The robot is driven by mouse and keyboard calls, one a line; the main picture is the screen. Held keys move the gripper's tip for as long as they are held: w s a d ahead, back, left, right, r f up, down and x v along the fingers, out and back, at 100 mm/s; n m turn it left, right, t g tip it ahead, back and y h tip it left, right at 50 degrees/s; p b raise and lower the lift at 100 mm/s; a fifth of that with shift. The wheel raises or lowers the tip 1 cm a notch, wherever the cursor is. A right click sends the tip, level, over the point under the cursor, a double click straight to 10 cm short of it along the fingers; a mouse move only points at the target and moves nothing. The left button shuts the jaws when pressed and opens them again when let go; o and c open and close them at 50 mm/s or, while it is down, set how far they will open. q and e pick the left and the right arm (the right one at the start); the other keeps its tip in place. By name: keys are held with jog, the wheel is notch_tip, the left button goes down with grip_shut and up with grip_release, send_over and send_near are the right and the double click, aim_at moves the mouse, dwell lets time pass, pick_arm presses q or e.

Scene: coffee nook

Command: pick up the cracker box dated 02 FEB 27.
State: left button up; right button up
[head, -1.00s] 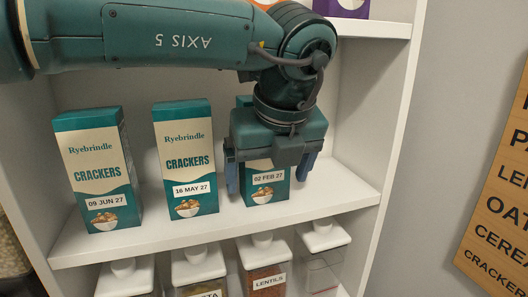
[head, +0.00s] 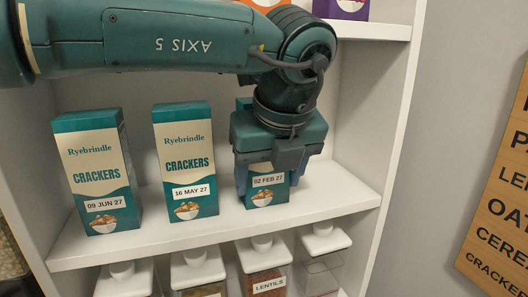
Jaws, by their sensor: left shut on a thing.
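The cracker box dated 02 FEB 27 (head: 267,193) stands upright on the shelf, the rightmost of three alike. My left gripper (head: 267,180) reaches down over it from above and is shut on it, a finger at each side. The gripper hides most of the box's upper front; the date label and the bowl picture below it show. The box dated 16 MAY 27 (head: 186,165) stands to its left. The box dated 09 JUN 27 (head: 97,175) stands further left. My right gripper is not in view.
The white shelf (head: 325,195) is bare to the right of the held box, up to the side wall (head: 375,110). White-lidded containers (head: 268,280), one labelled LENTILS, stand below. An upper shelf (head: 375,30) holds a purple box (head: 340,8). A wooden sign (head: 500,215) hangs at right.

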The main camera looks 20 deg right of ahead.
pick_arm(q)
jog(key=c, duration=0.4)
jog(key=shift+o, duration=0.2)
